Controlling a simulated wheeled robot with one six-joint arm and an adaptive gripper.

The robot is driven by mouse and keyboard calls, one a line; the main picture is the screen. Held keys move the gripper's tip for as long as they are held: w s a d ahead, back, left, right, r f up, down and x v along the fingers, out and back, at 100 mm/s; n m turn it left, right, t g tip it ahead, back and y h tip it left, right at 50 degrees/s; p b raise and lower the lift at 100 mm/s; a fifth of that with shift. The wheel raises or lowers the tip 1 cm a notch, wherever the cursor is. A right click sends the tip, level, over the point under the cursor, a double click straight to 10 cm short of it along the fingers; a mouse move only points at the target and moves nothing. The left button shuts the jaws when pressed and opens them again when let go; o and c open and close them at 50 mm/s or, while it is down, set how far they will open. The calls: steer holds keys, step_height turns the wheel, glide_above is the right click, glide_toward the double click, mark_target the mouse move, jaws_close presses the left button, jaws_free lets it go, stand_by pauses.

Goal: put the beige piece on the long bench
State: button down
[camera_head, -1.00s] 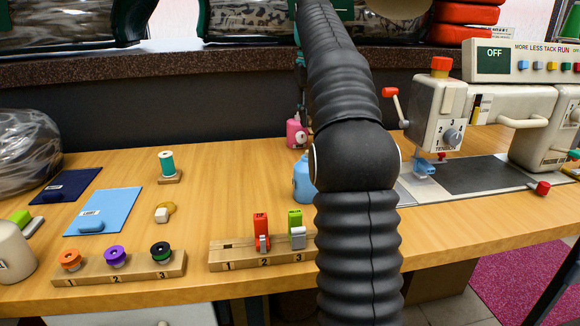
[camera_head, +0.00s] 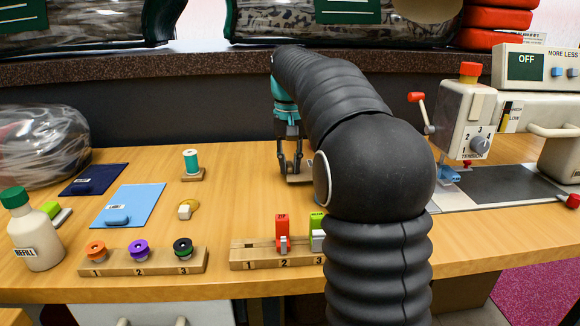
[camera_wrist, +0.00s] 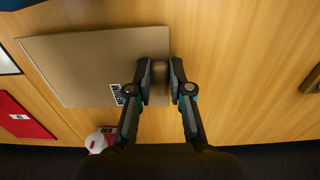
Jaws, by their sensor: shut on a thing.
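The beige piece (camera_wrist: 85,65) is a flat, roughly rectangular sheet with a small printed label, seen over wood in the wrist view. My gripper (camera_wrist: 162,66) is closed in at its right end, one finger over the sheet and the other just past its edge. The grip point itself is hard to make out. In the head view my gripper (camera_head: 291,172) points down at the back middle of the long wooden bench (camera_head: 240,215), with a small part of the piece (camera_head: 301,179) below it. My arm hides the rest. I cannot tell whether the piece touches the wood.
Blue (camera_head: 128,206) and navy (camera_head: 93,180) pieces lie at left. A teal spool (camera_head: 191,162) stands left of my gripper. Numbered racks (camera_head: 145,262) line the front edge. A sewing machine (camera_head: 466,120) is at right. Bare wood lies between the teal spool and my gripper.

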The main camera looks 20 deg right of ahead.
steer(key=shift+f, duration=0.55)
steer(key=shift+f, duration=0.15)
steer(key=c, duration=1.1)
jaws_free()
steer(key=shift+o, duration=0.2)
step_height(320, 180, up, 12)
steer(key=shift+r, duration=0.2)
